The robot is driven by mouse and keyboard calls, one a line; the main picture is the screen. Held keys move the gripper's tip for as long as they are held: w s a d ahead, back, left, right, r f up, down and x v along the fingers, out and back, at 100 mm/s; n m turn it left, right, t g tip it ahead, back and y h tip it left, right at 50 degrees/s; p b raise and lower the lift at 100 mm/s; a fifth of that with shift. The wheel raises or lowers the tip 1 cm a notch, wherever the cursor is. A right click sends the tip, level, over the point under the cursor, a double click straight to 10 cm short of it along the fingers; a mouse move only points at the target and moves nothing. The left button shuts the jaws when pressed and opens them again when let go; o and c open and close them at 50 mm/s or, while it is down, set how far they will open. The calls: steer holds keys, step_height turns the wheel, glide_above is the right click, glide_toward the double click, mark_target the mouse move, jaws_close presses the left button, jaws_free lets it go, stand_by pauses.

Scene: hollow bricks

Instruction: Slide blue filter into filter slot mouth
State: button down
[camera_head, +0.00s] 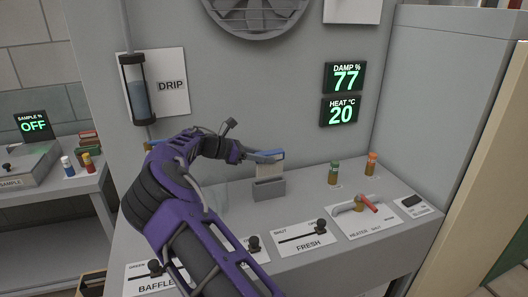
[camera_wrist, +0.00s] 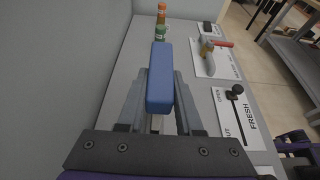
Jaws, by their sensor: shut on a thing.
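The blue filter has a blue top bar (camera_head: 272,153) and a cream pleated panel (camera_head: 270,169) hanging below it. My gripper (camera_head: 262,156) is shut on the blue bar, and the filter hangs upright. The filter slot (camera_head: 269,189) is a small grey box on the counter, directly below the filter. The panel's lower edge meets the slot mouth in the head view; I cannot tell whether it is inside the mouth or just above it. In the wrist view the blue bar (camera_wrist: 160,78) lies between my two grey fingers and hides the slot.
Two small bottles, green-capped (camera_head: 333,173) and orange-capped (camera_head: 371,163), stand to the right on the counter. A heater valve with a red handle (camera_head: 366,203) and the FRESH lever (camera_head: 320,226) are nearer the front. The grey wall is close behind.

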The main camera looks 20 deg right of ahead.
mark_target(264, 167)
steer(key=shift+f, duration=0.45)
steer(key=shift+p, duration=0.6)
stand_by(0.9)
steer(key=shift+f+b, duration=0.75)
steer(key=shift+f, duration=1.95)
steer(key=shift+r, duration=0.2)
steer(key=shift+r+p, duration=0.85)
steer(key=shift+r, duration=1.25)
steer(key=shift+f, duration=0.15)
stand_by(0.8)
